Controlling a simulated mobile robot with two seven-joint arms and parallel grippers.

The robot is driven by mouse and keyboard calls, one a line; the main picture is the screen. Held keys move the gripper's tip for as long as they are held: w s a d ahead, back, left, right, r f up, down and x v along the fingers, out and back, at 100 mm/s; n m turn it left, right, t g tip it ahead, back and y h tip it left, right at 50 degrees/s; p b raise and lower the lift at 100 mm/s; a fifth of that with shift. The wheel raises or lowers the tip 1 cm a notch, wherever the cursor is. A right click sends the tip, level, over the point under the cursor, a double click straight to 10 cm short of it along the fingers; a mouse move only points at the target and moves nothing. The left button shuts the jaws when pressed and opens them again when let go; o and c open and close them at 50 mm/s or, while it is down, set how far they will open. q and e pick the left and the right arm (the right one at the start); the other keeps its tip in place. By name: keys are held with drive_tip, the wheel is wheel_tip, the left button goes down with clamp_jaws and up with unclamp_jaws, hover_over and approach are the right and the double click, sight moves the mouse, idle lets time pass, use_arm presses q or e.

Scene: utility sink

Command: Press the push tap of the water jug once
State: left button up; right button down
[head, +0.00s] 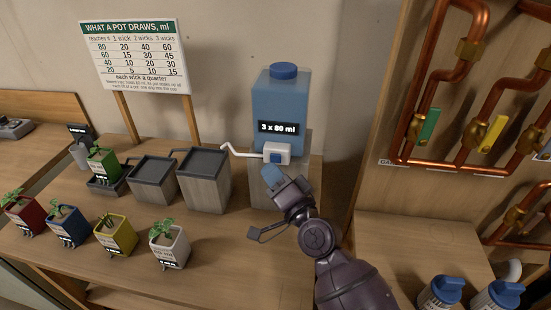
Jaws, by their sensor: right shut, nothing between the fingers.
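The water jug (290,103) is a blue block with a round blue cap and a label reading "3 x 80 ml". It stands on a grey stand (262,192) at the back of the bench. My right gripper (271,174) is shut and empty, just below and in front of the tap in the picture. I cannot tell whether it touches the tap. My left gripper is not in view.
Several small potted plants (169,247) stand at the front left. A sign (137,62) stands behind. Copper pipes (420,90) with coloured handles line the right wall.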

drive_tip(key=shift+w, duration=0.25)
drive_tip(key=shift+w+d, duration=0.1)
drive_tip(key=shift+w, duration=0.1)
drive_tip(key=shift+w, duration=0.1)
idle(0.6)
drive_tip(key=shift+w, duration=0.2)
idle(0.7)
drive_tip(key=shift+s, duration=0.75)
